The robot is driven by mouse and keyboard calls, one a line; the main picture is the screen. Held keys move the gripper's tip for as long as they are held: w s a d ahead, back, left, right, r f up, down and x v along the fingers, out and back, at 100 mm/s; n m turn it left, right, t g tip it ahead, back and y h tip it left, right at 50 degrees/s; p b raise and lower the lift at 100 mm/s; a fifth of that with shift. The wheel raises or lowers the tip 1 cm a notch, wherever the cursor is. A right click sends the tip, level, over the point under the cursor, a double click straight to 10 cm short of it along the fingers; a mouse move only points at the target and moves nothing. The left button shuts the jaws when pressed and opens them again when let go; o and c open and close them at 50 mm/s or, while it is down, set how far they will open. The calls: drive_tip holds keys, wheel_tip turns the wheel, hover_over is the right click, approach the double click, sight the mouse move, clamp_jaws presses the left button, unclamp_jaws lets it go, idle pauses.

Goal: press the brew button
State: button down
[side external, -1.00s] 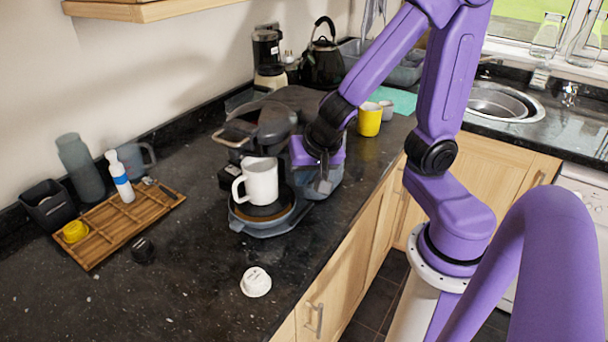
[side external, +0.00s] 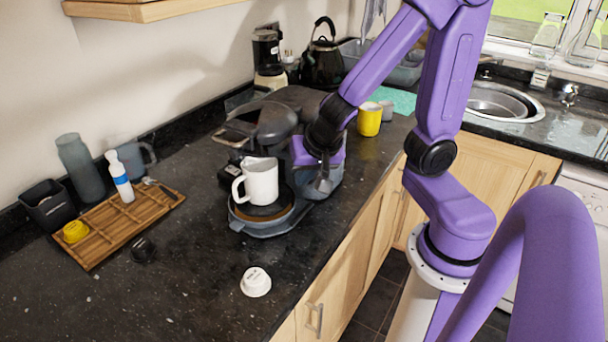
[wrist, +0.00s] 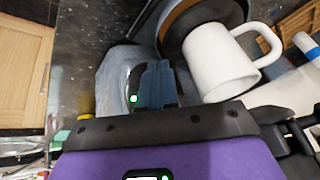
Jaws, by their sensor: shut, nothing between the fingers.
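The coffee machine (side external: 275,122) is dark grey, with a white mug (side external: 262,181) upright on its round drip tray. My gripper (side external: 323,187) is at the machine's near right side, fingers together and pointing down, with nothing held. In the wrist view, the shut fingers (wrist: 158,82) reach over the machine's grey-blue side (wrist: 115,75). A small green light (wrist: 134,99), apparently at the brew button, glows just left of the fingers. The fingers hide part of the area around it, and I cannot tell whether they touch it. The mug (wrist: 215,60) shows to their right.
A white pod (side external: 256,282) lies on the counter in front of the machine. A wooden tray (side external: 120,222) with a bottle (side external: 121,178) is at left. A yellow cup (side external: 369,119) stands behind my gripper. The front left counter is mostly clear.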

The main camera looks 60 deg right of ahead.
sight(269, 151)
drive_tip(key=shift+w+d+f, duration=0.1)
drive_tip(key=shift+d+f, duration=0.1)
drive_tip(key=shift+d, duration=0.15)
idle(1.0)
drive_tip(key=shift+a, duration=0.1)
drive_tip(key=shift+s+a+r, duration=0.25)
drive_tip(key=shift+a+r, duration=0.15)
drive_tip(key=shift+a, duration=0.2)
drive_tip(key=a, duration=0.1)
drive_tip(key=s+a+r, duration=0.1)
drive_tip(key=a+r, duration=0.1)
drive_tip(key=a, duration=0.1)
drive_tip(key=shift+s+r, duration=0.25)
idle(0.7)
